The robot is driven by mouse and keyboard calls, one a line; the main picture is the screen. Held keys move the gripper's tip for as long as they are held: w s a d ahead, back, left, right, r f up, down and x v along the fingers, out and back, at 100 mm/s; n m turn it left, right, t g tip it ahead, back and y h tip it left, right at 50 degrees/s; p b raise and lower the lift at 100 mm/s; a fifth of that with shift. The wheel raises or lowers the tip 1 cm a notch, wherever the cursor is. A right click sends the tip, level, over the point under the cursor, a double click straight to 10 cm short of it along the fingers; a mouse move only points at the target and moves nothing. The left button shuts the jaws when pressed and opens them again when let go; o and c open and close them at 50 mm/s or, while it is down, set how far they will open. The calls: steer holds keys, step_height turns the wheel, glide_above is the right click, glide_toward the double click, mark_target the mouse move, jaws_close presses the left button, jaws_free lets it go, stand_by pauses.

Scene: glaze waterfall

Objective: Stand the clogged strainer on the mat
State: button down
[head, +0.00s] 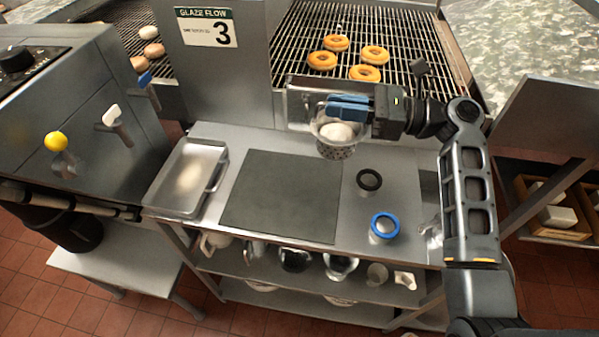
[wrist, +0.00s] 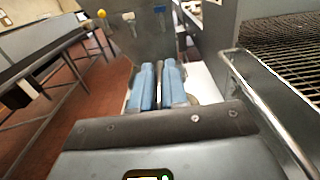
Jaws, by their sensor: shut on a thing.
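The clogged strainer (head: 337,150) is a perforated metal basket with a white lump inside, at the back of the bench in the head view. My gripper (head: 348,107) has blue fingers shut on its rim, from above and behind. The strainer hangs roughly upright, right of the dark grey mat (head: 283,196), apart from it. In the wrist view, my gripper (wrist: 160,85) shows its blue fingers close together; they mostly hide what they hold.
A metal tray (head: 188,178) stands left of the mat. A black ring (head: 368,180) and a blue-rimmed cup (head: 384,226) stand to its right. Behind are a metal housing (head: 298,105) and a wire rack (head: 300,25) with doughnuts. The mat is bare.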

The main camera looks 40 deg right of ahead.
steer(key=w+a+f+p, duration=0.1)
steer(key=w+a+f, duration=0.2)
steer(key=a+f, duration=0.7)
steer(key=shift+w+a+f, duration=0.3)
steer(key=shift+w+f, duration=0.05)
steer(key=shift+w, duration=0.05)
steer(key=shift+f, duration=0.15)
steer(key=c, duration=1.1)
jaws_free()
steer(key=shift+c, duration=0.2)
steer(key=b+v, duration=0.1)
steer(key=v, duration=0.6)
steer(key=shift+s+d, duration=0.2)
